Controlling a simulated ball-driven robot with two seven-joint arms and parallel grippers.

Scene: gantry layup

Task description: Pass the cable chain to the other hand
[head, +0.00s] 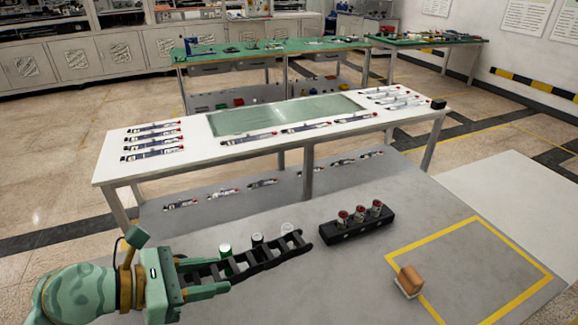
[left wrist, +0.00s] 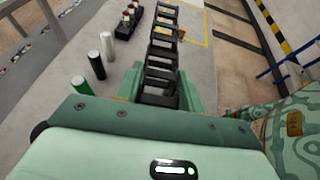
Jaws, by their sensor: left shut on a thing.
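My left gripper (head: 212,277) comes in from the lower left of the head view. It is shut on the near end of the black cable chain (head: 262,261). The chain reaches out to the right from the jaws over the grey surface, like a ladder of open links. In the left wrist view the chain (left wrist: 162,48) runs away from between the green fingers of my left gripper (left wrist: 159,88), its far end free. My right gripper is in neither view.
Green (head: 225,250), black (head: 257,240) and white (head: 287,228) cylinders stand just behind the chain. A black holder (head: 344,232) with red-topped parts is beyond its tip. A tan block (head: 410,277) lies by the yellow-taped area. A long white table (head: 182,171) stands behind.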

